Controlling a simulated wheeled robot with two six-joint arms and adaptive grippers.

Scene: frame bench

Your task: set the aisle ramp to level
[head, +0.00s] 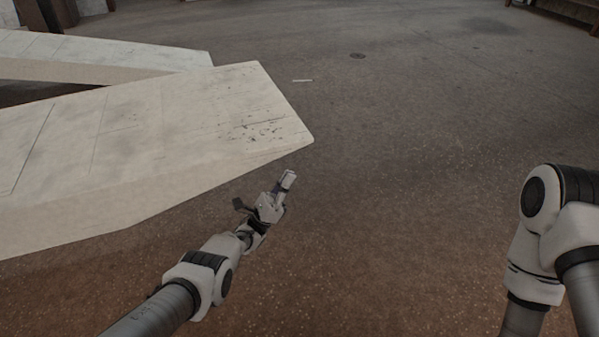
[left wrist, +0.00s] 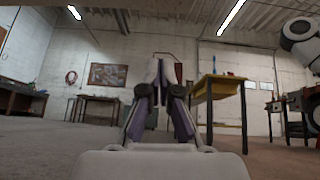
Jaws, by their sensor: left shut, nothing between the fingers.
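A long pale slab with a scuffed, pointed end (head: 220,110) lies at the left in the head view. It looks like the ramp, but I cannot tell for sure, and its far left part is cut off. My left gripper (head: 288,181) is just beyond its near right edge, over the floor, apart from it. Its fingers meet at the tips in the left wrist view (left wrist: 158,64), with nothing between them. The ramp does not show clearly in the left wrist view. My right arm shows at the right of the head view, but its gripper is out of frame.
A second pale slab (head: 100,52) lies behind the first, with a dark gap between them. The brown floor (head: 420,130) is clear in the middle and right. The left wrist view shows a yellow-topped table (left wrist: 216,88) and a dark bench (left wrist: 98,100) farther back.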

